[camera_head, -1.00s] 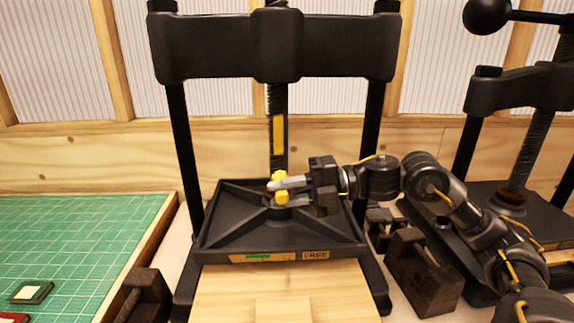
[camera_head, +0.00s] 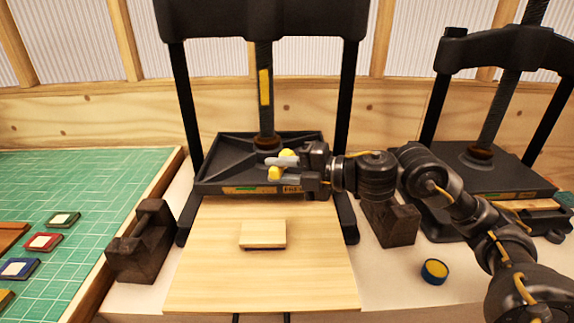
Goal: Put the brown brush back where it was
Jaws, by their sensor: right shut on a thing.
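My right gripper (camera_head: 281,164) reaches in from the right, in front of the screw of the middle press. Its grey fingers with yellow tips are close together on something too small or hidden to make out. The gripper overlaps the front of the black press plate (camera_head: 215,187) in the picture; whether it touches the plate I cannot tell. I cannot make out a brown brush for certain. Dark brown blocks stand on both sides of the press, the left one (camera_head: 141,248) with a handle bar, the right one (camera_head: 391,222) partly behind my arm. My left gripper is out of view.
A pale board (camera_head: 200,275) with a small wooden block (camera_head: 263,234) lies before the press. A green cutting mat (camera_head: 100,185) with several coloured pads is at left. A round blue and yellow tin (camera_head: 434,271) stands at right. A second press (camera_head: 515,180) stands further right.

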